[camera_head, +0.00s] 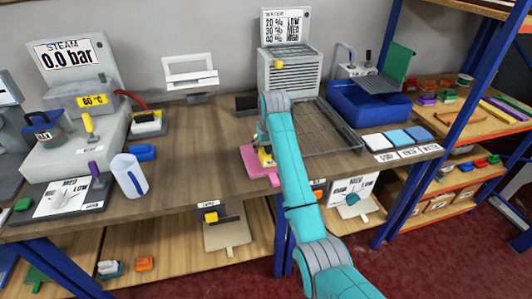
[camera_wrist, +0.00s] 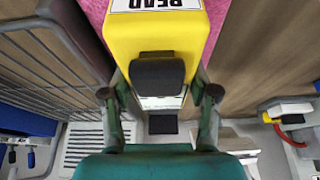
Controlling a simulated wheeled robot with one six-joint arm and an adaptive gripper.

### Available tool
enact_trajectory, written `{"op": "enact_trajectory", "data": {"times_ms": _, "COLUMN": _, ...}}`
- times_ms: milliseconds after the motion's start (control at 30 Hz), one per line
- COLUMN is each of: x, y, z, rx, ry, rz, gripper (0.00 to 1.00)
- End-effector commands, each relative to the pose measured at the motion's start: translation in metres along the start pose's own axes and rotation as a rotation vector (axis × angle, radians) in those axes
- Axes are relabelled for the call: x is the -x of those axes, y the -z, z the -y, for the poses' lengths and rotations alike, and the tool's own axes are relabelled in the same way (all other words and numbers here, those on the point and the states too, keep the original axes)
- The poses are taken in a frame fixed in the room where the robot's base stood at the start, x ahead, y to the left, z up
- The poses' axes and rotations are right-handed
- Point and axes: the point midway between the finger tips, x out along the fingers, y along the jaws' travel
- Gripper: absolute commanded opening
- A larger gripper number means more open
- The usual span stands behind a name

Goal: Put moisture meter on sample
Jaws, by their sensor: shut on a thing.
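The moisture meter (camera_wrist: 193,40) is yellow with a white "READ" label and a black knob, and fills the upper middle of the wrist view. My gripper (camera_wrist: 161,96) has its two fingers on either side of the meter and is shut on it. The pink sample (camera_wrist: 95,12) shows below and beside the meter. In the head view the pink sample (camera_head: 253,163) lies at the front of the wooden bench, and the meter (camera_head: 266,157) is over it, partly hidden by my arm. I cannot tell whether the meter touches the sample.
A wire rack (camera_head: 330,125) is right of my arm, before a "WATER" unit (camera_head: 290,75). A blue basin (camera_head: 370,105) and several felt squares (camera_head: 398,140) are farther right. The bench between cylinder and sample is clear.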

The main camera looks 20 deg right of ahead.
Motion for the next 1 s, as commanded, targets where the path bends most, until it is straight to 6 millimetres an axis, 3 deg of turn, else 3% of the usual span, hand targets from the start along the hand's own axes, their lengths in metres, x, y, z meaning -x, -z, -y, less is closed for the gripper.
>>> {"op": "enact_trajectory", "data": {"times_ms": 200, "x": -0.024, "y": -0.010, "z": 0.000, "rx": 0.000, "ry": 0.000, "rz": 0.001, "gripper": 0.16}}
{"op": "enact_trajectory", "data": {"times_ms": 567, "x": -0.028, "y": -0.012, "z": 0.000, "rx": 0.000, "ry": 0.000, "rz": 0.001, "gripper": 0.16}}
{"op": "enact_trajectory", "data": {"times_ms": 600, "x": -0.028, "y": -0.012, "z": 0.000, "rx": 0.000, "ry": 0.000, "rz": 0.001, "gripper": 0.67}}
{"op": "enact_trajectory", "data": {"times_ms": 667, "x": -0.028, "y": -0.012, "z": 0.000, "rx": 0.000, "ry": 0.000, "rz": 0.002, "gripper": 0.82}}
{"op": "enact_trajectory", "data": {"times_ms": 1000, "x": -0.027, "y": -0.011, "z": 0.000, "rx": 0.000, "ry": 0.000, "rz": 0.001, "gripper": 0.85}}
